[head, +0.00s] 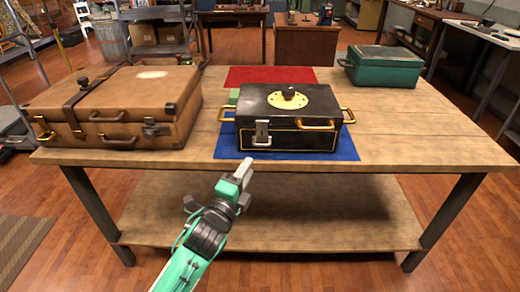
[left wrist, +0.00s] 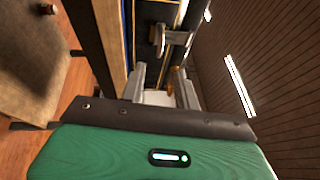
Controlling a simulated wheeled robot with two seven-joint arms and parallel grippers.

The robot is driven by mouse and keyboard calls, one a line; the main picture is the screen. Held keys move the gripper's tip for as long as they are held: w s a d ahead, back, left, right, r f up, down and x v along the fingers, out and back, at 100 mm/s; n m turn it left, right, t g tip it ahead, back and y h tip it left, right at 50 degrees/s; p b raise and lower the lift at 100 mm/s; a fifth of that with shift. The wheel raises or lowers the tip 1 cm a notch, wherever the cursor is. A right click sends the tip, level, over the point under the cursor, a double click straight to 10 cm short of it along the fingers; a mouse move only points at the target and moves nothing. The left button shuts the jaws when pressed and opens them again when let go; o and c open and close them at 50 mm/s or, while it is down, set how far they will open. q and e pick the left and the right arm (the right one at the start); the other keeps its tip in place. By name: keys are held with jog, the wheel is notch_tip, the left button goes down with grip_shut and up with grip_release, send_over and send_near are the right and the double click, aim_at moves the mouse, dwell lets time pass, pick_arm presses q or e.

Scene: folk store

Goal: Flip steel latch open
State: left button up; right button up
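A black box (head: 290,112) with gold trim stands on the table. A steel latch (head: 262,131) is on the left part of its front face; whether it is fastened is too small to tell. My left gripper (head: 246,166) is in front of the table edge, just below and left of the latch, apart from it. In the left wrist view its two fingers (left wrist: 162,84) stand apart with nothing held between them. A steel latch part (left wrist: 176,38) shows beyond the fingertips on the dark box face. My right gripper is not in view.
The wooden table (head: 430,138) has bare room on the right. A blue cloth (head: 345,146) lies under the black box, a red cloth (head: 270,75) behind. A brown suitcase (head: 185,107) stands left. A green box (head: 384,70) stands back right.

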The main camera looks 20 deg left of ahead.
aim_at(262, 134)
pick_arm(q)
jog(key=w, duration=0.6)
jog(key=w+d+r, duration=0.1)
jog(key=w, duration=0.1)
jog(key=shift+w+r, duration=0.1)
jog(key=shift+w, duration=0.3)
jog(key=shift+c, duration=0.4)
grip_shut()
